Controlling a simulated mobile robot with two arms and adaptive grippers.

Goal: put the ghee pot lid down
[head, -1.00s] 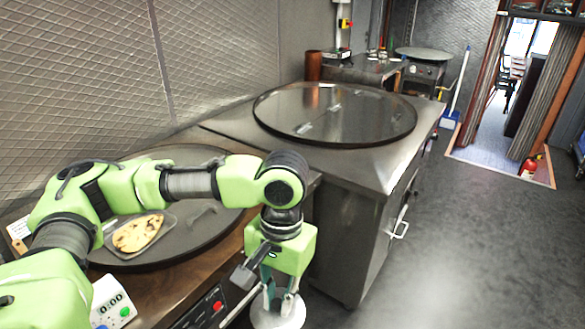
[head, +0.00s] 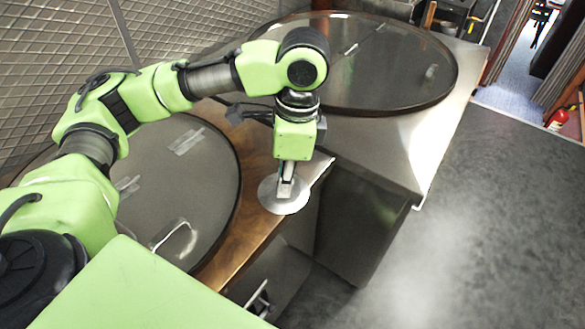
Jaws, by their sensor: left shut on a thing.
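The ghee pot lid (head: 278,203) is a small pale metal disc in the head view. My left gripper (head: 287,182) points down and is shut on the lid at its top middle. The lid hangs roughly level and, in the picture, overlaps the front edge of the wooden counter (head: 252,222) beside the steel unit. I cannot tell how high it is above the counter. I do not see the ghee pot. My right gripper is not in view.
A large round dark cover (head: 205,190) lies on the wooden counter at left, partly behind my arm. Another round cover (head: 385,65) lies on the steel counter (head: 385,145) behind. The floor (head: 480,220) at right is clear. A fire extinguisher (head: 556,120) stands far right.

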